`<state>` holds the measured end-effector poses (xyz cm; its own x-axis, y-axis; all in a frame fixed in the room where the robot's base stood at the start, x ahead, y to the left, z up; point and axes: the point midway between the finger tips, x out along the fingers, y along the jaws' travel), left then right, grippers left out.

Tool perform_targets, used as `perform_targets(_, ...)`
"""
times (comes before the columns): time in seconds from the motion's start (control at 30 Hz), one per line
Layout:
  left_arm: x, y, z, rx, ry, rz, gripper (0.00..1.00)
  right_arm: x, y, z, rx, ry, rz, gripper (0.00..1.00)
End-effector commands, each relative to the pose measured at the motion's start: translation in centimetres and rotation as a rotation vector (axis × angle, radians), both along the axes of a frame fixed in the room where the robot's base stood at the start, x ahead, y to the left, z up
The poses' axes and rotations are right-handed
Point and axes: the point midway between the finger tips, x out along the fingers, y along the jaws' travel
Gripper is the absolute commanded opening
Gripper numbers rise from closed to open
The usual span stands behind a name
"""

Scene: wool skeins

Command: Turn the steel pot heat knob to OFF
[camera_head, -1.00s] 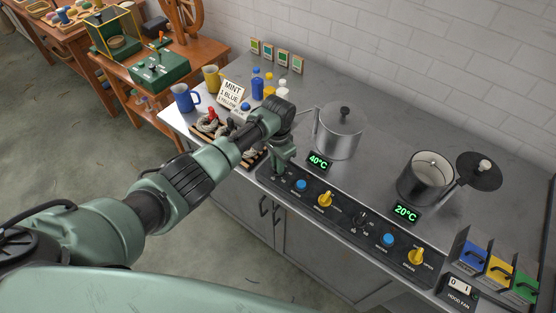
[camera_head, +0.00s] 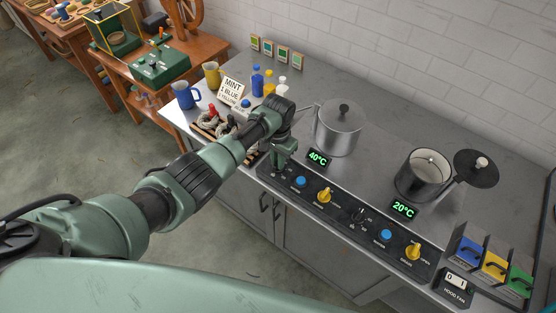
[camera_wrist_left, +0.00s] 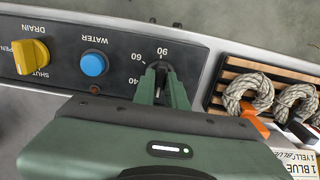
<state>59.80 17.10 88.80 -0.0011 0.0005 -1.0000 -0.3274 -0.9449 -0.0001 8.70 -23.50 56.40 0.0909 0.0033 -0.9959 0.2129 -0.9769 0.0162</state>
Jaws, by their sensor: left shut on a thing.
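The lidded steel pot (camera_head: 338,130) stands on the counter behind the control panel (camera_head: 342,208), with a display (camera_head: 317,158) reading 40°C. My left gripper (camera_head: 278,167) is at the left end of the panel, in front of this pot. In the left wrist view the gripper (camera_wrist_left: 164,86) points down over the heat knob (camera_wrist_left: 161,68), its fingers shut on the knob's sides. The marks 40, 60 and 90 show around the knob. The OFF mark and most of the knob are hidden by the gripper.
A blue button (camera_wrist_left: 94,64) and a yellow drain knob (camera_wrist_left: 31,57) sit beside the held knob. A second pot (camera_head: 424,175) reads 20°C, with its own dark knob (camera_head: 358,215). A rack of skeins (camera_wrist_left: 262,92) lies close on the gripper's other side.

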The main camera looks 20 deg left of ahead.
Motion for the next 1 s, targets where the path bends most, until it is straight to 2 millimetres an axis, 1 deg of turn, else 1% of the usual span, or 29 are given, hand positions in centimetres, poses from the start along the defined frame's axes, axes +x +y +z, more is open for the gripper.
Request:
perform_targets(0.03, 0.1, 0.0, 0.1, -0.001, -0.003, 0.003, 0.15, 0.0, 0.0, 0.0, 0.0, 0.0, 0.0, 0.35)
perform_targets(0.07, 0.1, 0.0, 0.1, -0.001, -0.003, 0.003, 0.24, 0.0, 0.0, 0.0, 0.0, 0.0, 0.0, 0.35)
perform_targets(0.1, 0.1, 0.0, 0.1, -0.001, -0.003, 0.002, 0.35, 0.0, 0.0, 0.0, 0.0, 0.0, 0.0, 0.35)
perform_targets(0.37, 0.1, 0.0, 0.0, 0.0, -0.001, 0.001, 0.35, 0.0, 0.0, 0.0, 0.0, 0.0, 0.0, 0.35)
perform_targets(0.47, 0.1, 0.0, 0.3, -0.001, -0.003, 0.0, 0.35, 0.0, 0.0, 0.0, 0.0, 0.0, 0.0, 0.35)
perform_targets(0.57, 0.2, 0.0, 1.2, -0.001, -0.004, 0.0, 0.35, 0.0, 0.0, 0.0, 0.0, 0.0, 0.0, 0.35)
perform_targets(0.8, 0.2, 0.0, 5.2, -0.001, -0.007, 0.0, 0.35, 0.0, 0.0, -0.4, 0.0, 0.0, 0.0, 0.35)
perform_targets(0.9, 0.2, 0.0, 6.5, -0.002, -0.005, 0.002, 0.35, 0.0, 0.0, -0.7, 0.0, 0.0, 0.0, 0.35)
perform_targets(1.0, 0.1, 0.0, 7.4, -0.001, -0.003, 0.002, 0.35, 0.0, 0.0, -0.8, 0.0, 0.0, 0.0, 0.35)
